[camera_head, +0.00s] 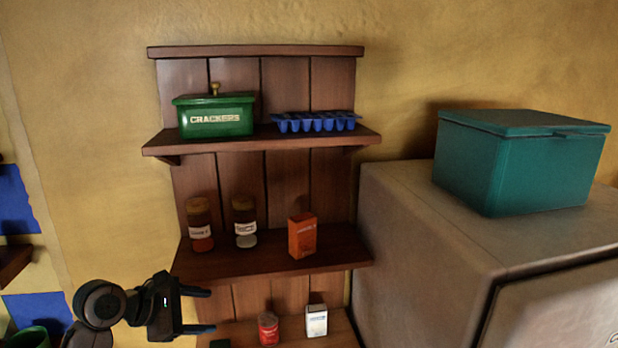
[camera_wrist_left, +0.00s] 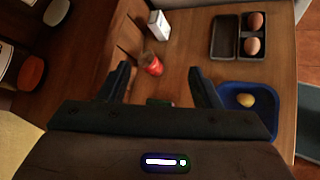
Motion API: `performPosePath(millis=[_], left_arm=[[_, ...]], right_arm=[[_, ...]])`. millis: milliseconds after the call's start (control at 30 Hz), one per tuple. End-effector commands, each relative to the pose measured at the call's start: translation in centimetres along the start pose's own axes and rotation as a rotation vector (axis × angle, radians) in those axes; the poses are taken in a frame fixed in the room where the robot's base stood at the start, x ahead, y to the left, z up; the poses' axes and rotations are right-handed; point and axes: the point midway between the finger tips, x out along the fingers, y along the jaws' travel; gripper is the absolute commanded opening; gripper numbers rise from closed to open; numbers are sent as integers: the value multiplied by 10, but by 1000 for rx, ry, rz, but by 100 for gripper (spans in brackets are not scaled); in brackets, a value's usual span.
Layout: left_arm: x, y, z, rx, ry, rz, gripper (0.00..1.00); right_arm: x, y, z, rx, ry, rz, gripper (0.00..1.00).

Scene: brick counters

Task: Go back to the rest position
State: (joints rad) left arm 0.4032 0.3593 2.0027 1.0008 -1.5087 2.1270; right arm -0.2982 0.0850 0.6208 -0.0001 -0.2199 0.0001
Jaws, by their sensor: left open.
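My left gripper (camera_head: 199,311) is at the lower left of the head view, in front of the lower part of the wooden shelf unit (camera_head: 262,262). Its two fingers are apart with nothing between them. In the left wrist view my left gripper (camera_wrist_left: 158,80) also shows open. A red jar (camera_wrist_left: 151,64) and a white box (camera_wrist_left: 159,25) stand beyond its fingertips. The same red jar (camera_head: 268,328) and white box (camera_head: 316,320) are on the lowest surface in the head view. My right gripper is not in view.
A green crackers tin (camera_head: 215,130) and blue tray (camera_head: 315,122) sit on the top shelf. Two jars and an orange box (camera_head: 302,236) stand below. A teal box (camera_head: 540,165) rests on the fridge at right. A blue dish (camera_wrist_left: 233,97) and egg holder (camera_wrist_left: 225,37) lie on the counter.

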Motion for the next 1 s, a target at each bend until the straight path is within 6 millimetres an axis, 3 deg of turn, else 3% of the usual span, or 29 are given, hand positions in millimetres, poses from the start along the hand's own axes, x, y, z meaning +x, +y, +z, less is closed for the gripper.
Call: performPosePath(millis=[100, 267, 433, 600, 800, 1000], left_arm=[[15, -49, -32, 202, 89, -26, 58], [22, -124, -75, 563, 227, -106, 58], [11, -202, -112, 940, 346, -258, 58], [-14, -269, -137, 1278, 416, -456, 58], [-43, -315, -150, 1526, 432, -647, 58], [-68, -348, -157, 1696, 418, -808, 58]], right_arm=[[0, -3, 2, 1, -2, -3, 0], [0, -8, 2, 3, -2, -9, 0], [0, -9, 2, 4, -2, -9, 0], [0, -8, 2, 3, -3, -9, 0], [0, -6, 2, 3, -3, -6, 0], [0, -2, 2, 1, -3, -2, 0]])
